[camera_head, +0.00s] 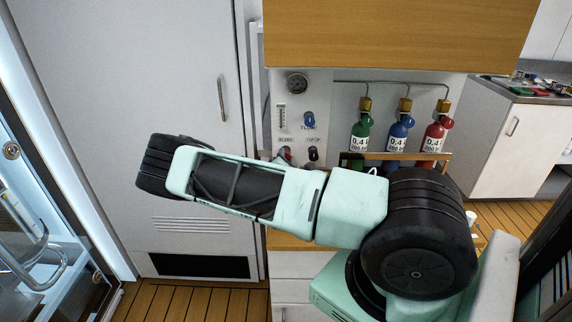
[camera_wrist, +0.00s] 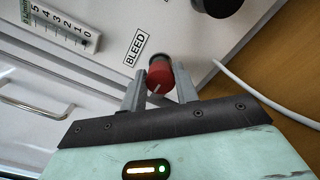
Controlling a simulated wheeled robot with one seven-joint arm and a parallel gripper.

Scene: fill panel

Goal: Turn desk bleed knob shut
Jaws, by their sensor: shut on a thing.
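The red bleed knob (camera_wrist: 159,77) sits on the white panel, just beside the label "BLEED" in the wrist view. A pale line marks its face. My gripper (camera_wrist: 160,88) has one finger on each side of the knob and is shut on it. In the head view the red knob (camera_head: 285,153) shows only partly above my arm, under its label on the panel (camera_head: 291,120). My gripper is hidden behind my arm in that view.
A blue knob (camera_head: 309,119), a black knob (camera_head: 313,153) and a gauge (camera_head: 297,83) are on the same panel. Green (camera_head: 361,134), blue (camera_head: 401,134) and red (camera_head: 434,137) bottles stand to the right. In the wrist view a white cable (camera_wrist: 262,95) runs right of the gripper.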

